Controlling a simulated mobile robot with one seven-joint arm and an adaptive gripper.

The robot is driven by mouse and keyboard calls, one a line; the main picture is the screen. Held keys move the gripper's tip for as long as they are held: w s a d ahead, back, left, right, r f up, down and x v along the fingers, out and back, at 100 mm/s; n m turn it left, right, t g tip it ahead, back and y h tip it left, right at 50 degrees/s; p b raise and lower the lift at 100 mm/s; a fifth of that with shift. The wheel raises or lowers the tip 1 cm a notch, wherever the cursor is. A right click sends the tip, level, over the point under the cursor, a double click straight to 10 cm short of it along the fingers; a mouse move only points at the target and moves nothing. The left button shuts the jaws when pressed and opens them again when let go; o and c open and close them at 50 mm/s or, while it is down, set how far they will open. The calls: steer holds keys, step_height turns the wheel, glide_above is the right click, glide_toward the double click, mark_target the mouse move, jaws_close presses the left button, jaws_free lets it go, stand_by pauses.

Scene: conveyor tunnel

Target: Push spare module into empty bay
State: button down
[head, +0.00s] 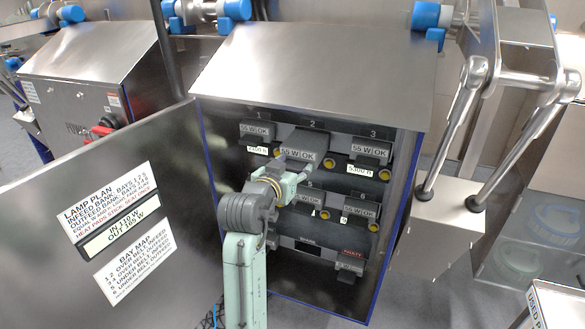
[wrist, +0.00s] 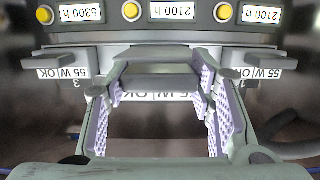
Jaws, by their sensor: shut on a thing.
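A grey module (head: 306,137) marked "55 W OK" sits at bay 2, top row middle, of the open cabinet. It sticks out further than the modules at bay 1 (head: 258,129) and bay 3 (head: 371,148). My gripper (head: 284,172) is at its front, shut on it. In the wrist view the picture is upside down; the module (wrist: 158,80) lies between the two padded fingers of my gripper (wrist: 160,92). Its label is partly hidden by the fingers. How deep it sits in the bay cannot be told.
The open cabinet door (head: 60,190) with lamp plan and bay map labels stands at left. Lower-row modules, including one at bay 6 (head: 361,208), lie below my gripper. Yellow round buttons (wrist: 131,11) and hour labels sit under the top bays. A steel box (head: 440,225) stands right.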

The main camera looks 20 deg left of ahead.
steer(key=shift+r, duration=0.1)
steer(key=shift+r+p+x, duration=0.15)
steer(key=shift+r+x, duration=0.15)
steer(key=shift+x, duration=1.05)
steer(key=shift+r+p+x, duration=0.15)
steer(key=shift+r+x, duration=0.1)
steer(key=shift+x, duration=1.15)
steer(key=shift+r+p+x, duration=0.15)
steer(key=shift+r+x, duration=0.15)
steer(key=shift+x, duration=1.05)
steer(key=c, duration=0.9)
jaws_free()
steer(key=shift+w, duration=0.1)
steer(key=shift+c, duration=0.2)
steer(key=o, duration=0.3)
steer(key=shift+f, duration=0.15)
steer(key=v, duration=1.2)
